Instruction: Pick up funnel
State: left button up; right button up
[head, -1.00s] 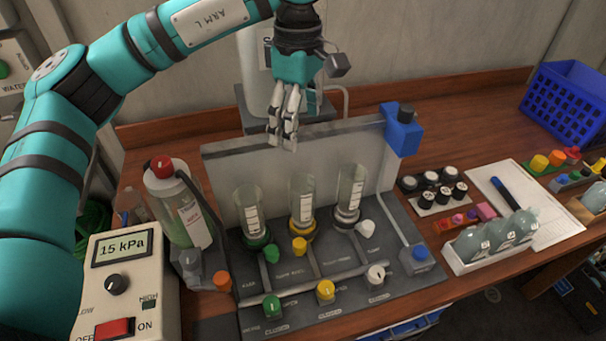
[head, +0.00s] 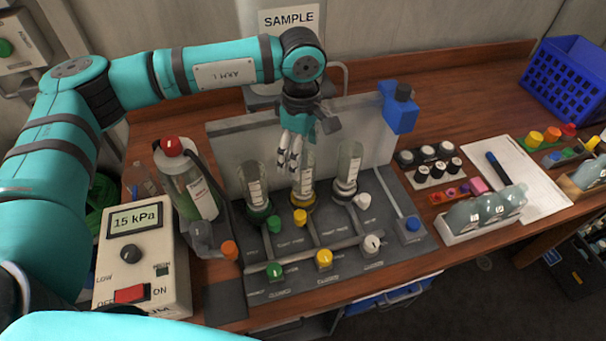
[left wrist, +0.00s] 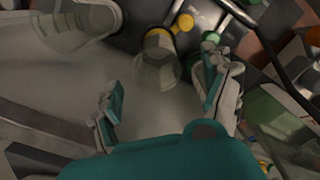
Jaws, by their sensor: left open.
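Three clear cylindrical funnels stand upright in a row on a dark manifold (head: 330,262). One has a green base (head: 254,188), the middle one a yellow base (head: 304,186), the right one a white base (head: 347,175). My left gripper (head: 289,166) is open and points down, just above and in front of the middle funnel's upper part, partly hiding it. In the left wrist view, the middle funnel (left wrist: 157,62) shows between the spread fingers (left wrist: 161,74); contact cannot be told. Another clear funnel (left wrist: 80,25) is at upper left there. My right gripper is not in view.
A grey panel (head: 232,140) stands right behind the funnels, with a blue block (head: 400,115) at its right end. A red-capped bottle (head: 185,185) and a pressure box (head: 138,258) stand left.

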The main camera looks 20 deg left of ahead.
aim_at(303, 162)
pick_arm(q)
jog(key=f, duration=0.1)
jog(key=f+p, duration=0.1)
jog(key=f, duration=0.1)
jog(key=shift+w+d+f+p, duration=0.1)
jog(key=shift+w+f+p, duration=0.1)
jog(key=shift+f+p, duration=0.1)
jog(key=shift+f, duration=0.25)
jog(key=shift+c, duration=0.5)
jog(key=c, duration=1.2)
jog(key=shift+c, duration=0.2)
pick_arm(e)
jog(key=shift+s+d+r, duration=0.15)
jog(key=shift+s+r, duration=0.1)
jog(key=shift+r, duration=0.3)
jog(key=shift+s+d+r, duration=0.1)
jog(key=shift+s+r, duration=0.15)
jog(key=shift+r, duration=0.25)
pick_arm(q)
jog(key=shift+r, duration=0.1)
